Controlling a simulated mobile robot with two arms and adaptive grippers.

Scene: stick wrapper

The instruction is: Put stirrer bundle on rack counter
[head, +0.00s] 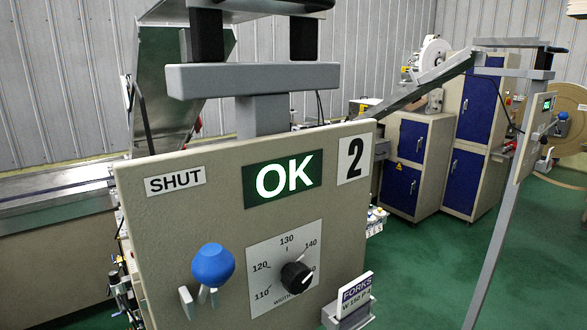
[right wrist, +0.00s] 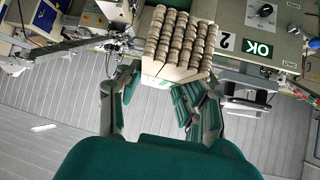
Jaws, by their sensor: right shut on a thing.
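The stirrer bundle (right wrist: 180,42) shows in the right wrist view as a block of pale wooden sticks with rounded brown ends in rows. The gripper's teal body fills the bottom of that view. The bundle is beside the control panel marked OK and 2, which is right of it in this view. Neither the bundle nor either gripper shows in the head view. I cannot pick out the rack counter with certainty in either view.
In the head view a large control panel (head: 150,230) stands close in front, with a blue knob (head: 212,264), a dial and a FORKS label holder. A grey crossbar (head: 250,79) with black uprights rises above it. Blue-door cabinets (head: 476,108) stand behind.

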